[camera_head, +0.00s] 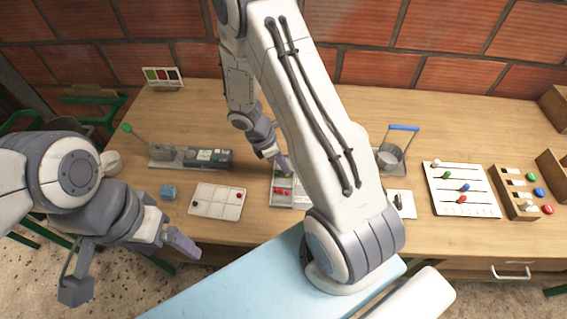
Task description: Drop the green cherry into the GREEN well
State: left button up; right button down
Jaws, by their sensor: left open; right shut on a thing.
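My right gripper (282,165) is low over a grey tray with wells (276,203), its fingertips small and partly hidden. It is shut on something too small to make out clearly. A small green patch (285,175) shows right under the fingertips; I cannot tell whether it is the green cherry or the green well. Red pieces (283,191) lie in the tray just in front of it. My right arm hides the tray's right part. My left gripper (128,264) is open and empty, off the table's front left edge.
Behind stands a grey device (190,157) with a green-knobbed lever. A slider board (461,189) and a wooden peg box (518,195) are at right. A colour card (163,77) stands at back left.

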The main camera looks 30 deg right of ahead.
jog(key=shift+f+b, duration=0.45)
jog(key=shift+f, duration=0.5)
jog(key=c, duration=0.9)
grip_release()
jog(key=shift+r, duration=0.1)
jog(key=v, duration=1)
jog(key=shift+a+r+p, duration=0.1)
jog(key=shift+r+p, duration=0.1)
jog(key=shift+p, duration=0.1)
